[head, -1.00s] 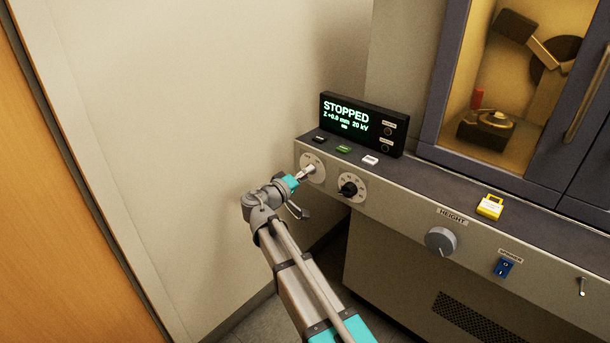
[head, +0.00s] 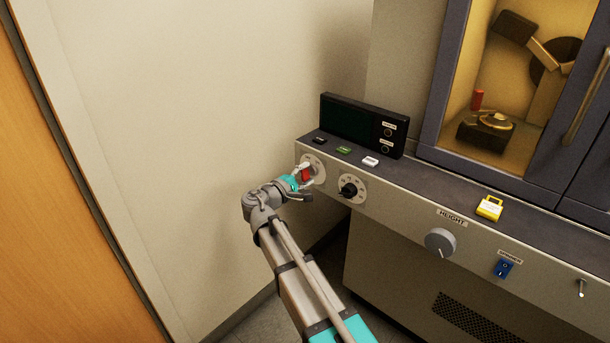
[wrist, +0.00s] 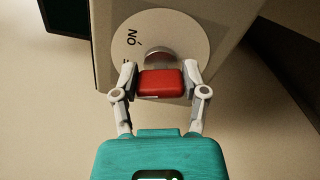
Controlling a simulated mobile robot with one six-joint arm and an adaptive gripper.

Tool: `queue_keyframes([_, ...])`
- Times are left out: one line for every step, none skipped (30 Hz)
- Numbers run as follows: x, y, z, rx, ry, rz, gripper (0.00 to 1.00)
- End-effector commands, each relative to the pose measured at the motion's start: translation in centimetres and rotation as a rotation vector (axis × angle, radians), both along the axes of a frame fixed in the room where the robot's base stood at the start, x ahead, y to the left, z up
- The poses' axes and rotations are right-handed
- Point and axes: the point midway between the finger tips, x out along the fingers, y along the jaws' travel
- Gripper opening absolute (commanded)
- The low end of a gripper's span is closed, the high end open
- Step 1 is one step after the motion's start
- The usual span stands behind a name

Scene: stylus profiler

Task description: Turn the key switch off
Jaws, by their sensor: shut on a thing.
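The key switch is a red key head (wrist: 160,84) on a metal barrel (wrist: 160,58) in a round white dial plate (wrist: 192,32). "ON" is printed on the plate, and the other label is mostly hidden. In the head view the red key (head: 306,174) sits at the left end of the cabinet's front panel. My gripper (wrist: 160,82) is shut on the red key, one finger on each side; it also shows in the head view (head: 303,176). The display box (head: 352,121) above the panel is dark.
A black knob (head: 348,189) is close to the right of the key. A wall (head: 190,130) stands to the left.

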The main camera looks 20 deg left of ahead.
Motion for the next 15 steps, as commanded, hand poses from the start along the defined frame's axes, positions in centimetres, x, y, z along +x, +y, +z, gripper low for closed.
queue_keyframes([0.05,0.0,0.03,-0.032,0.013,-0.001,0.09])
queue_keyframes([0.06,0.0,0.04,-0.052,0.021,-0.001,0.09])
queue_keyframes([0.07,0.0,0.05,-0.077,0.031,-0.001,0.09])
queue_keyframes([0.08,0.0,0.06,-0.093,0.038,-0.001,0.09])
queue_keyframes([0.08,0.0,0.06,-0.109,0.045,-0.001,0.09])
queue_keyframes([0.08,0.0,0.07,-0.128,0.053,-0.001,0.09])
queue_keyframes([0.08,0.01,0.08,-0.141,0.058,-0.001,0.09])
queue_keyframes([0.08,0.01,0.08,-0.152,0.062,-0.001,0.09])
queue_keyframes([0.09,0.01,0.09,-0.165,0.068,-0.001,0.09])
queue_keyframes([0.09,0.01,0.09,-0.174,0.072,-0.001,0.09])
queue_keyframes([0.09,0.01,0.1,-0.182,0.075,-0.001,0.09])
queue_keyframes([0.09,0.0,0.1,-0.19,0.079,-0.001,0.09])
queue_keyframes([0.1,0.0,0.1,-0.195,0.08,-0.001,0.09])
queue_keyframes([0.1,0.0,0.1,-0.199,0.082,-0.001,0.09])
queue_keyframes([0.1,0.01,0.1,-0.203,0.084,-0.001,0.09])
